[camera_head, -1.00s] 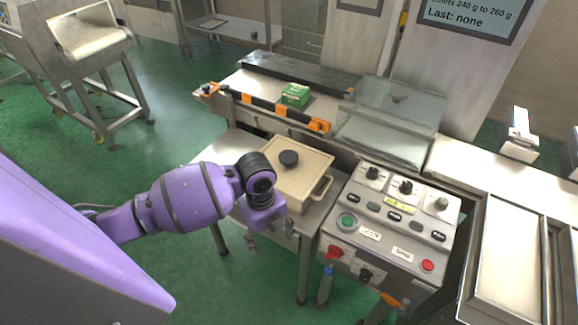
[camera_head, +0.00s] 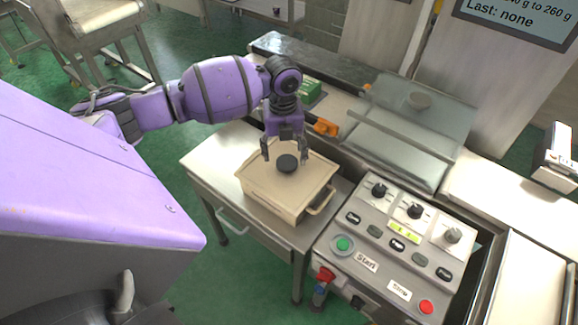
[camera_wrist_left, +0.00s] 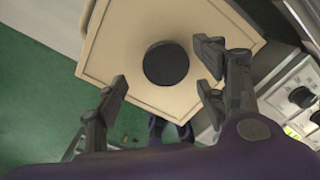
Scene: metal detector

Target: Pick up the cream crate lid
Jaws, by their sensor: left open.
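The cream crate lid (camera_head: 312,172) lies on top of the cream crate (camera_head: 268,198) and has a round black knob (camera_head: 287,164) in its middle. The crate stands on a small side table. My left gripper (camera_head: 286,158) is open and points down over the lid, with its fingers on either side of the knob as seen from the head. In the left wrist view the lid (camera_wrist_left: 120,55) and knob (camera_wrist_left: 166,64) lie ahead of the open fingers (camera_wrist_left: 165,88). Whether the fingertips touch the lid cannot be told. The right gripper is not in view.
A control panel (camera_head: 395,238) with knobs and buttons stands right of the crate. The conveyor with a clear cover (camera_head: 410,130) runs behind, and a green box (camera_head: 310,92) on it is partly hidden by my arm. The side table's left part (camera_head: 215,158) is bare.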

